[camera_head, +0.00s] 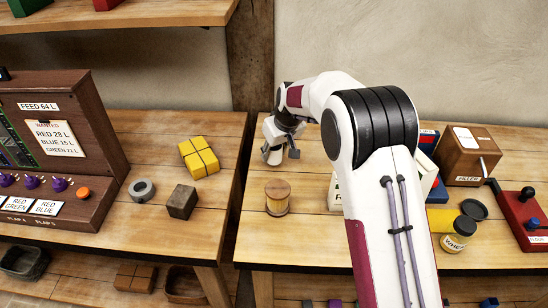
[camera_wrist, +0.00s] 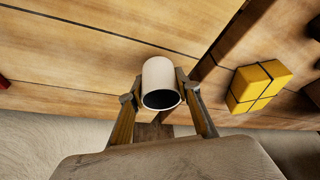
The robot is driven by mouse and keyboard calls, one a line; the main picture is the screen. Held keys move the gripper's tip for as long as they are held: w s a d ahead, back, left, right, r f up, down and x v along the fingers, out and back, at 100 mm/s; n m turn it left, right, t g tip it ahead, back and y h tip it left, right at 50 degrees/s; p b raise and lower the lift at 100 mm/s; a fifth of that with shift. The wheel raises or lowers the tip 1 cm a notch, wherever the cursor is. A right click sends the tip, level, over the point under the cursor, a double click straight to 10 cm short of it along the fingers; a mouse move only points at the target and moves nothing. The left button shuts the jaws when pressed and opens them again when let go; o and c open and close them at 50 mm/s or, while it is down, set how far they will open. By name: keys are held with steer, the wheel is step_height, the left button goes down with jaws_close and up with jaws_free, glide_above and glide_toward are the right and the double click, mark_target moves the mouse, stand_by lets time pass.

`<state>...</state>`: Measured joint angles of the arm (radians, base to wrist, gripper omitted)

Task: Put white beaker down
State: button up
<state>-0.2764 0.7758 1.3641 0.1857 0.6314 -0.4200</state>
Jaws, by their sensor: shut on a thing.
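The white beaker (camera_wrist: 160,76) is between the two fingers of my gripper (camera_wrist: 158,97) in the wrist view. The fingers are shut on its sides. Its dark open mouth faces the wrist camera. In the head view my gripper (camera_head: 280,153) is low over the left back part of the right-hand table (camera_head: 315,210), near the wall. The beaker is hard to make out there beside my gripper's pale parts. I cannot tell whether its base touches the wood.
A wooden spool-like cylinder (camera_head: 277,197) stands in front of my gripper. A yellow block bundle (camera_head: 199,158) sits on the left table, also in the wrist view (camera_wrist: 256,86), across a gap. A brown box (camera_head: 467,155) and a jar (camera_head: 457,237) are at right.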

steer(key=shift+f, duration=1.3)
steer(key=shift+f, duration=0.15)
steer(key=o, duration=1.2)
steer(key=shift+v, duration=1)
steer(key=v, duration=0.4)
steer(key=shift+s+a, duration=0.15)
steer(key=shift+s, duration=0.15)
steer(key=shift+v, duration=0.8)
